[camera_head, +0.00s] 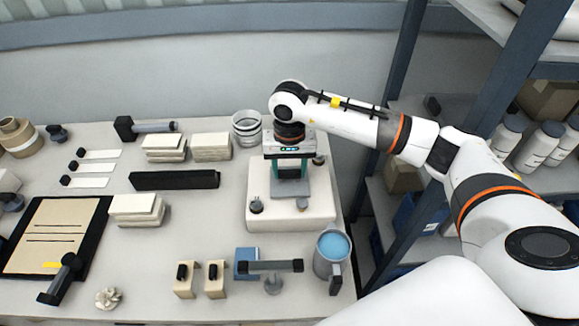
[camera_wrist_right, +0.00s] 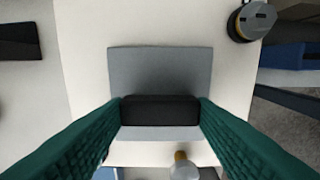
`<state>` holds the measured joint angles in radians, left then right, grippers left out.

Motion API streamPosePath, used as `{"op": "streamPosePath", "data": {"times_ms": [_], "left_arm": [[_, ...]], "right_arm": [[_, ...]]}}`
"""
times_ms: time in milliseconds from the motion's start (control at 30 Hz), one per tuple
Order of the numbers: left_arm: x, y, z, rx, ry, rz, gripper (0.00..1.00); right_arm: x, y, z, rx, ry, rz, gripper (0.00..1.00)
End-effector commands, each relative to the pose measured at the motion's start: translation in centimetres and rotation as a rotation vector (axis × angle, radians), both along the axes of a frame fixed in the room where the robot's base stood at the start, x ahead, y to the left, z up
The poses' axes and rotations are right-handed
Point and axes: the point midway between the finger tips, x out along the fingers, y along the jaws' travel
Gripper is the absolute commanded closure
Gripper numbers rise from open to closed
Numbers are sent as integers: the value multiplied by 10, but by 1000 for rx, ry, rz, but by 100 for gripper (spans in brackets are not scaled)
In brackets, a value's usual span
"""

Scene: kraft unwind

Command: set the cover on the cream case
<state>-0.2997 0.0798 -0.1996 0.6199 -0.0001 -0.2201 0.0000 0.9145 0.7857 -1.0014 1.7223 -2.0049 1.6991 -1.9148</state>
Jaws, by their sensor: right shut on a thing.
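The cream case (camera_head: 290,215) is a pale block with rounded corners at the right part of the table. It also fills much of the right wrist view (camera_wrist_right: 90,70). The cover is a flat grey plate (camera_wrist_right: 160,65) with a black block handle (camera_wrist_right: 160,110). It shows in the head view (camera_head: 288,194) over the middle of the case. My right gripper (camera_head: 290,172) points down, with its green fingers shut on the handle. I cannot tell whether the plate touches the case or hangs just above it. The case's opening is not visible. My left gripper is not in view.
Small grey knobs (camera_head: 256,206) stand on the case near its corners. A blue-filled mug (camera_head: 332,254) and a black-handled bar (camera_head: 272,266) are in front. A glass jar (camera_head: 246,128) and a long black block (camera_head: 175,180) are to the left. Shelving (camera_head: 385,130) rises at the right.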

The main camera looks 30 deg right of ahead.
Motion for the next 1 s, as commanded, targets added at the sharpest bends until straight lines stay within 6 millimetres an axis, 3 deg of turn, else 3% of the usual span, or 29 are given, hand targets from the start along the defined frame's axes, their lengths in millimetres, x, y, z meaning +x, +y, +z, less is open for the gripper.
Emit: {"op": "streamPosePath", "data": {"times_ms": [300,333,467,800,1000], "left_arm": [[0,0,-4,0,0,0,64],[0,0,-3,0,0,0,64],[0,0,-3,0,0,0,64],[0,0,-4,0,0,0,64],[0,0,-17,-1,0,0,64]], "right_arm": [[0,0,-2,0,-1,0,72],[0,0,-1,1,0,0,46],[0,0,-1,0,0,0,25],[0,0,1,0,0,0,24],[1,0,27,0,-7,2,24]]}}
